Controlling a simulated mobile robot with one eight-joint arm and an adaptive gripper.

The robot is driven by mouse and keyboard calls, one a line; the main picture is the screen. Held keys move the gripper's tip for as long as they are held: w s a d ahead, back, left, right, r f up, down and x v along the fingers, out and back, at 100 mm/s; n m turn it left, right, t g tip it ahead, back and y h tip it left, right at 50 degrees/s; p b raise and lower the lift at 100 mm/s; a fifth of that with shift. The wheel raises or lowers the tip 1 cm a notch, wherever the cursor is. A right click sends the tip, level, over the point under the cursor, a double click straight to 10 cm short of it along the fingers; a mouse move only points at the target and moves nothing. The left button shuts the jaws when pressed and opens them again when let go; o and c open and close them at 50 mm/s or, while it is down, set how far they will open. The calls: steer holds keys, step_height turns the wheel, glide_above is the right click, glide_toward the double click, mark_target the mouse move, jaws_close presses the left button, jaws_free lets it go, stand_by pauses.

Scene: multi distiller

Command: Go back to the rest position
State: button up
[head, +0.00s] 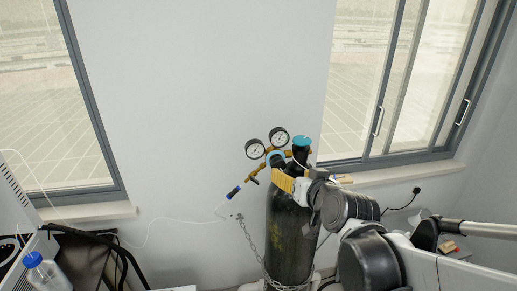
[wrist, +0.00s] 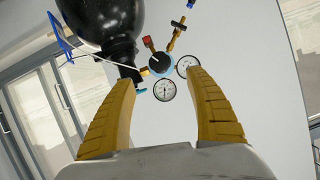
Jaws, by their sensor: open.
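My gripper (head: 284,182) has yellow ribbed fingers and is in front of the upper part of a dark gas cylinder (head: 289,235) in the head view. In the wrist view my gripper (wrist: 165,92) is open, with a wide empty gap between its fingers. The brass regulator with two round gauges (head: 268,142) sits at the cylinder's top. In the wrist view the gauges (wrist: 165,90) show beyond and between the fingertips, with the dark cylinder (wrist: 100,20) at upper left. I cannot tell whether a finger touches the regulator or cylinder.
A chain (head: 250,238) hangs around the cylinder, and a thin white tube (head: 170,219) runs left from the regulator. A blue-capped bottle (head: 45,272) stands at lower left. Windows (head: 395,80) with a sill flank a bare white wall (head: 190,90).

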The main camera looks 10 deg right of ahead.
steer(key=s+f+g+b, duration=0.3)
steer(key=s+f+b, duration=0.6)
steer(key=f, duration=0.3)
steer(key=s+f+n+g+h+b, duration=0.1)
steer(key=s+f+g+b, duration=0.2)
steer(key=s+f+b, duration=0.6)
step_height(320, 180, down, 4)
steer(key=shift+s+a+f+g+b, duration=0.1)
steer(key=shift+s+a+g+b, duration=0.25)
steer(key=shift+b, duration=0.5)
steer(key=shift+w, duration=0.1)
